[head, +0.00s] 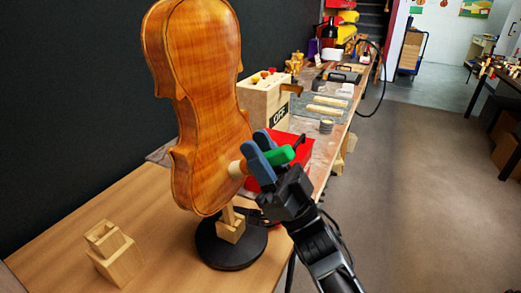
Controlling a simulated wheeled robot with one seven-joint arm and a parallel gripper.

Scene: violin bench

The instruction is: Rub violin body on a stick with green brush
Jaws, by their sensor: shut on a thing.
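The violin body (205,95) is brown wood and stands upright on a wooden stick (229,228) with a round black base (232,254). My gripper (265,157) has blue fingertips and is at the lower right of the violin body. It is shut on the green brush (281,156), whose green handle shows between and beyond the fingers. The brush's pale head (236,170) points left and overlaps the violin's lower right edge. I cannot tell for sure whether it touches the wood. The fingers hide part of the brush.
A wooden block holder (117,257) stands on the bench (70,240) at the lower left. Behind my gripper are a red box (298,146) and a wooden box marked OFF (262,98). Tools and wood pieces lie along the far bench. The floor at right is clear.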

